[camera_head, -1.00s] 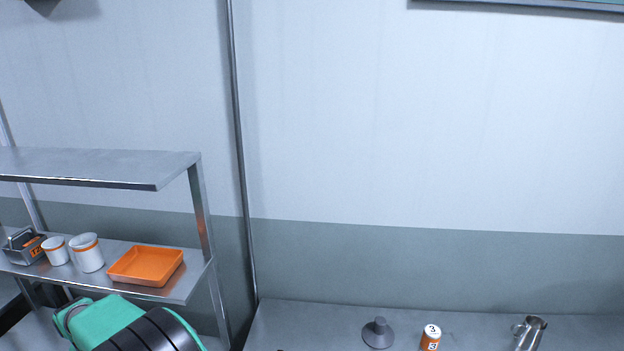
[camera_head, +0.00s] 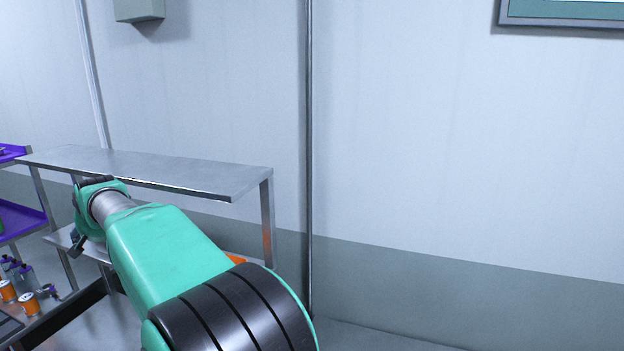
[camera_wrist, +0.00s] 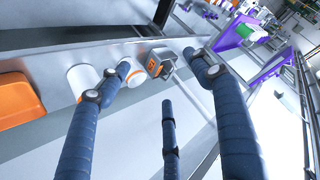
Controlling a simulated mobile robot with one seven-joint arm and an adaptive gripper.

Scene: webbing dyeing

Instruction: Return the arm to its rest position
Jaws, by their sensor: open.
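My arm (camera_head: 165,250) is raised and stretches toward the left in the head view, in front of a steel shelf. My gripper (camera_wrist: 160,60) shows in the wrist view with its blue-grey fingers spread apart and nothing between them. It is open and empty. In the head view the gripper is mostly hidden behind the far end of the arm. Beyond the fingers in the wrist view are two white cups with orange bands, one at left (camera_wrist: 83,78) and one at centre (camera_wrist: 133,76). A metal box with an orange label (camera_wrist: 160,63) stands beside them.
The steel shelf (camera_head: 150,170) stands behind my arm. An orange tray (camera_wrist: 18,100) lies on it, mostly hidden in the head view. A purple rack (camera_head: 20,220) and several orange-banded containers (camera_head: 28,303) are at far left.

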